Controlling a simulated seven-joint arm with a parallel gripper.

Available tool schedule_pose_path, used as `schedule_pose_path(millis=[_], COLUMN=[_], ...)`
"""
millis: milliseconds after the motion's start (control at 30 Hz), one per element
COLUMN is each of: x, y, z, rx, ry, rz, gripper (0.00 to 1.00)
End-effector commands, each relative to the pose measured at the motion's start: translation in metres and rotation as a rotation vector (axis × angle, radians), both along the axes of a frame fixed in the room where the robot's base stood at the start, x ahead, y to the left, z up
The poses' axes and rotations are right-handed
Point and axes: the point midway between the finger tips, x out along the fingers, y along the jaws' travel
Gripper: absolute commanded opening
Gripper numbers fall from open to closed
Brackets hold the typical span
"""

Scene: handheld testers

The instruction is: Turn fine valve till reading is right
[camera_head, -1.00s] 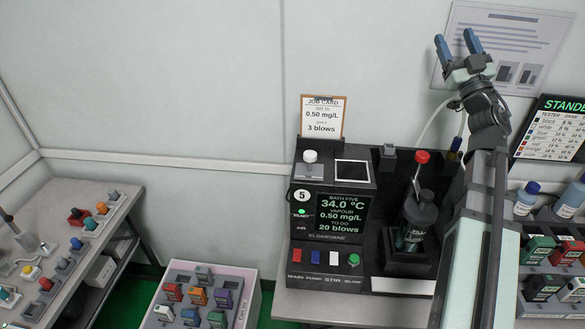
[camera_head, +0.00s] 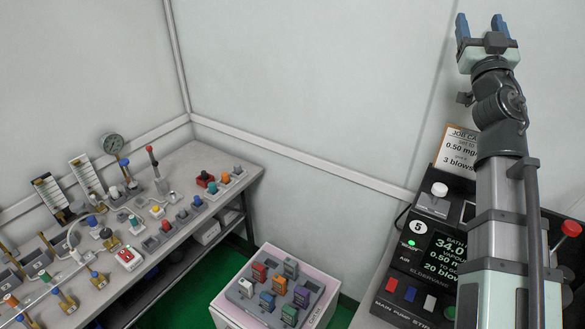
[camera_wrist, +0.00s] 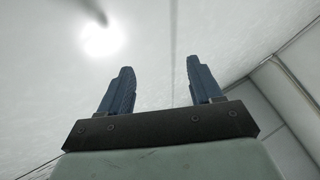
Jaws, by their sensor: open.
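On the left bench, a round dial gauge (camera_head: 113,144) stands at the back; its reading is too small to make out. Brass valves with coloured knobs, one blue (camera_head: 54,292) and one orange (camera_head: 11,300), stand at the bench's front left. I cannot tell which control is the fine valve. Two upright scale panels (camera_head: 84,174) stand behind them, their marks unreadable. My gripper (camera_head: 480,22) is raised high at the right, far from the bench, fingers up. In the wrist view my gripper (camera_wrist: 160,85) is open and empty against the white wall and ceiling.
The black tester station (camera_head: 401,262) at right shows "34.0" and "20 blows", partly hidden by my arm. A job card (camera_head: 458,150) stands behind it. A red-topped lever (camera_head: 151,150) rises from the left bench.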

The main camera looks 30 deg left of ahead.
Motion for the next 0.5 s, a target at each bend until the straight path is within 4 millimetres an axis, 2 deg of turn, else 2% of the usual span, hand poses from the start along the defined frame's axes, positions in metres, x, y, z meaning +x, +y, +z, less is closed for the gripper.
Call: schedule_pose_path(millis=[33,200,500], x=[0.005,0.009,-0.006], y=[0.021,0.076,0.176], z=[0.011,0.036,0.080], rx=[-0.047,-0.240,-0.600], ry=[-0.018,-0.078,-0.162], rz=[-0.036,-0.193,-0.452], gripper=[0.64,0.64,0.64])
